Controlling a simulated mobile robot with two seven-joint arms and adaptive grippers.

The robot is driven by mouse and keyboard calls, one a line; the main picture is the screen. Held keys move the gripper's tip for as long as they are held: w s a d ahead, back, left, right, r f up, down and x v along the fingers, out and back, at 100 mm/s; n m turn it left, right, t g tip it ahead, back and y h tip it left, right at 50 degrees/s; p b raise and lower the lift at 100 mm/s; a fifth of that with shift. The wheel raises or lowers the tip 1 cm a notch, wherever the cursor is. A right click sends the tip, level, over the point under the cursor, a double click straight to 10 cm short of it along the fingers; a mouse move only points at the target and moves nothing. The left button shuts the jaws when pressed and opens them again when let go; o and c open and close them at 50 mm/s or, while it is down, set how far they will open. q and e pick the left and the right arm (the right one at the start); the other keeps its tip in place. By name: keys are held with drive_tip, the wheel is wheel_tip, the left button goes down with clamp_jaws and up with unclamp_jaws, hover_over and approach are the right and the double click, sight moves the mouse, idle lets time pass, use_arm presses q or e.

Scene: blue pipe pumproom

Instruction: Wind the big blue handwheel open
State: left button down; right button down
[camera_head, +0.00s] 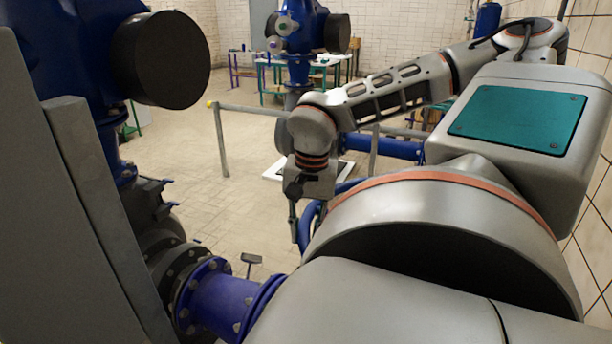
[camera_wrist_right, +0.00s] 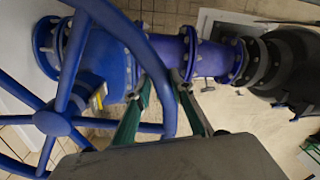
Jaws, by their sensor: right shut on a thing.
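The big blue handwheel (camera_wrist_right: 52,123) fills the left of the right wrist view, with its hub, spokes and thick rim showing. In the head view, only part of its rim (camera_head: 306,222) shows beside my right gripper; my own arm hides most of the wheel. My right gripper (camera_head: 296,222) is shut on the rim. In the right wrist view, its two green-sided fingers (camera_wrist_right: 160,98) stand on either side of the rim. My left gripper is not in view.
A blue flanged pipe (camera_head: 225,300) runs low in front, joined to dark valve bodies at left. A large blue pump (camera_head: 75,60) with a black round end stands at left. A grey railing (camera_head: 220,140) stands behind. Tiled floor (camera_head: 180,190) is clear in the middle.

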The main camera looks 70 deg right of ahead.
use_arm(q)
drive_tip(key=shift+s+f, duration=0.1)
use_arm(e)
drive_tip(key=shift+s+a+f, duration=0.1)
drive_tip(key=shift+s+a, duration=0.05)
drive_tip(key=shift+a, duration=0.25)
drive_tip(key=c, duration=1.8)
unclamp_jaws()
drive_tip(key=shift+a, duration=0.25)
drive_tip(key=shift+d, duration=0.25)
drive_tip(key=shift+d+r, duration=0.1)
drive_tip(key=shift+r, duration=0.3)
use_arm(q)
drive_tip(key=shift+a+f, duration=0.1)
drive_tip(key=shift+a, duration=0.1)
use_arm(e)
drive_tip(key=r, duration=1.1)
drive_tip(key=shift+s+r, duration=0.25)
drive_tip(key=shift+s, duration=0.05)
